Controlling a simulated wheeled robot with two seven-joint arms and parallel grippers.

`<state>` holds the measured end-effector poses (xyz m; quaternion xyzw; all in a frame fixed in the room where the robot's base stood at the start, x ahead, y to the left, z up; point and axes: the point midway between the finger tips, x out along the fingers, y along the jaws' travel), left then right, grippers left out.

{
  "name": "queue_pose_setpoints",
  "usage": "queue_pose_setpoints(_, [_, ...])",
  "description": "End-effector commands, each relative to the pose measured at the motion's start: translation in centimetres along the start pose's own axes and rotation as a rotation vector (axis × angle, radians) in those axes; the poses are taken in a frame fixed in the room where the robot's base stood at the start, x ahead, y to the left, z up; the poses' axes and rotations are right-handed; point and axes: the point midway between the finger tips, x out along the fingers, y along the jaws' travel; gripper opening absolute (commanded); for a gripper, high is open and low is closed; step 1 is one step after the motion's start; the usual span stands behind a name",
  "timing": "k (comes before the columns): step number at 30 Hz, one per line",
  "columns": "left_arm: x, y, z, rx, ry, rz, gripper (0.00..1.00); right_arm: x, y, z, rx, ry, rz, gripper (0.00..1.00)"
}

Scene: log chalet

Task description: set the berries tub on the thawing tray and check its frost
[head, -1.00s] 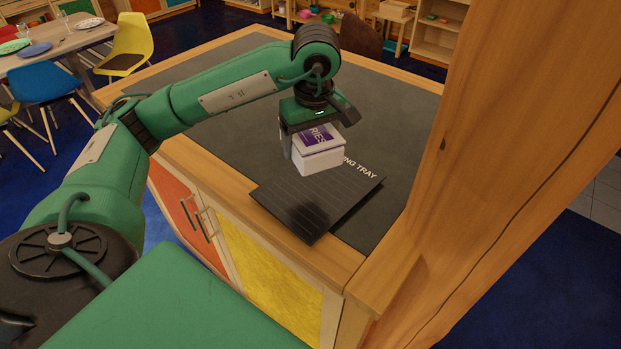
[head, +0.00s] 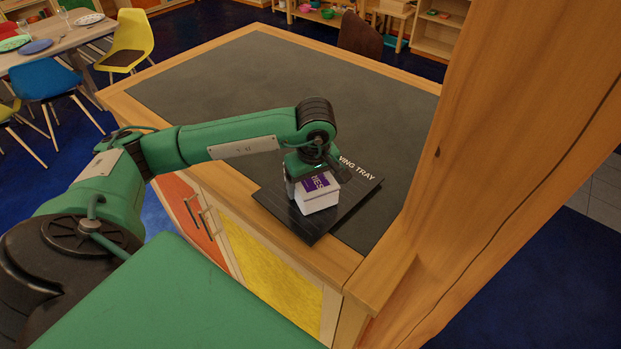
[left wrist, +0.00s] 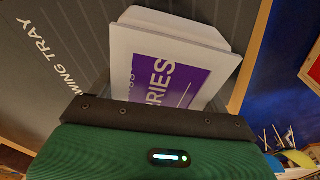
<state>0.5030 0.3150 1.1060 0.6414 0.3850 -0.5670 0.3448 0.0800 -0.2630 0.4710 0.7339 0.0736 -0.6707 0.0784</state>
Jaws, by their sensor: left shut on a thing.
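The berries tub (head: 317,197) is a white box with a purple label on its lid. It is at the thawing tray (head: 352,203), a dark ribbed slab with white lettering on the counter. I cannot tell whether the tub's base touches the tray. My left gripper (head: 302,182) is shut on the tub from above. In the left wrist view the tub (left wrist: 172,60) shows its lid and part of the label, with the tray (left wrist: 60,75) behind it. No frost can be made out. My right gripper is not in view.
The dark countertop (head: 270,85) behind the tray is bare. A thick wooden post (head: 500,150) rises close to the right of the tray. The counter's wooden front edge (head: 230,185) runs near the tray. Chairs and a set table (head: 60,40) stand far left.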

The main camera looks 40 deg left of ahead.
Motion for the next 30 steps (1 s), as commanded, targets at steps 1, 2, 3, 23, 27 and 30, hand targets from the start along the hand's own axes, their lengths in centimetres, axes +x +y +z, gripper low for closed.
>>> queue_pose_setpoints(1, [-0.1,0.1,0.0,0.000,0.001,0.003,0.43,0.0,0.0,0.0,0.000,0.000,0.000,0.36])
queue_pose_setpoints(2, [-0.1,0.1,0.0,0.000,0.001,0.003,0.43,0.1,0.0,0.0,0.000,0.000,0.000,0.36])
queue_pose_setpoints(3, [-0.1,0.1,0.0,0.000,0.001,0.003,0.43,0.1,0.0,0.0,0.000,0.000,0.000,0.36])
queue_pose_setpoints(23, [-0.2,0.0,-0.1,0.000,0.000,0.001,1.00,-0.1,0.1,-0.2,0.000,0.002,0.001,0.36])
queue_pose_setpoints(27, [-1.4,0.2,-0.1,0.000,0.002,0.007,1.00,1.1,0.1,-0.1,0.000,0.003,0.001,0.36])
queue_pose_setpoints(30, [-3.1,0.2,0.0,0.000,0.002,0.008,1.00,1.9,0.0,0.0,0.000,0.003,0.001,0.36])
